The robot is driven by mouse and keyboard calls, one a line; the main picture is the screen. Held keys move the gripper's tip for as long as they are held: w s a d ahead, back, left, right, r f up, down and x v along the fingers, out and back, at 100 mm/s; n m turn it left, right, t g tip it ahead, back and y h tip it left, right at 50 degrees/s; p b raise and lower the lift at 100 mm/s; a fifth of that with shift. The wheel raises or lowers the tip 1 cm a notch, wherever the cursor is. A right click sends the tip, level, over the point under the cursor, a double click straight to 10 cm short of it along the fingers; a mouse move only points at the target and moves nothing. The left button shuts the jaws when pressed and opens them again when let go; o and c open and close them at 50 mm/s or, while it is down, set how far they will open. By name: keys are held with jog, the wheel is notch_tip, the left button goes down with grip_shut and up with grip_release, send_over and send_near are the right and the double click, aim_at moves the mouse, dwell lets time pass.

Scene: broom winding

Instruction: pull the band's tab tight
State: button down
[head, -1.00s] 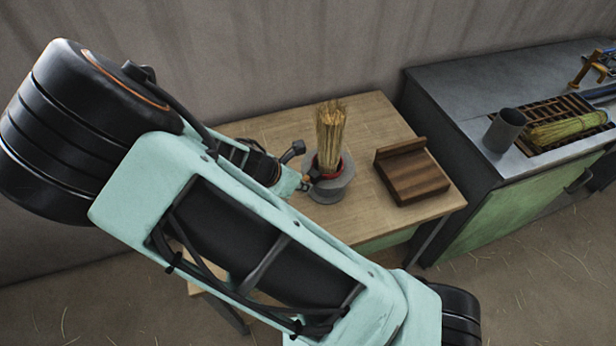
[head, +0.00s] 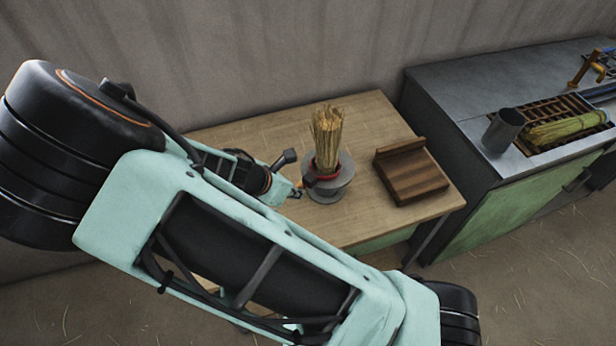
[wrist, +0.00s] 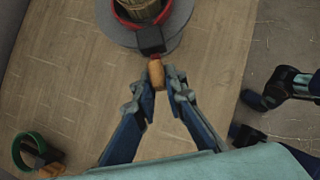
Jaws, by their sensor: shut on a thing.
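A bundle of straw (head: 327,138) stands upright on a grey round holder (head: 340,182) on the wooden table. A red band (head: 318,178) wraps around the bundle's lower part; it also shows in the wrist view (wrist: 128,21). A black buckle (wrist: 150,40) sits on the band's near side. The band's orange-brown tab (wrist: 156,74) sticks out from the buckle toward me. My gripper (wrist: 158,82) is shut on the tab, with one finger on each side. In the head view my gripper (head: 297,192) is left of the holder. The straw flares at the top.
A dark wooden block (head: 414,178) with a raised back edge lies right of the holder. A green ring with a black part (wrist: 35,150) lies on the table in the wrist view. A metal bench (head: 450,95) with a grey cup (head: 503,130) and straw stands at right.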

jog(key=shift+s+a+p, duration=0.35)
jog(key=shift+s+a, duration=0.65)
jog(key=shift+s, duration=0.05)
jog(key=c, duration=1.6)
grip_release()
jog(key=p+v, duration=0.1)
jog(key=v, duration=0.1)
jog(key=p+v, duration=0.2)
jog(key=v, duration=0.1)
jog(key=w+d+p+v, duration=0.1)
jog(key=p+v, duration=0.1)
jog(key=shift+s+a+r, duration=0.15)
jog(key=shift+r, duration=0.5)
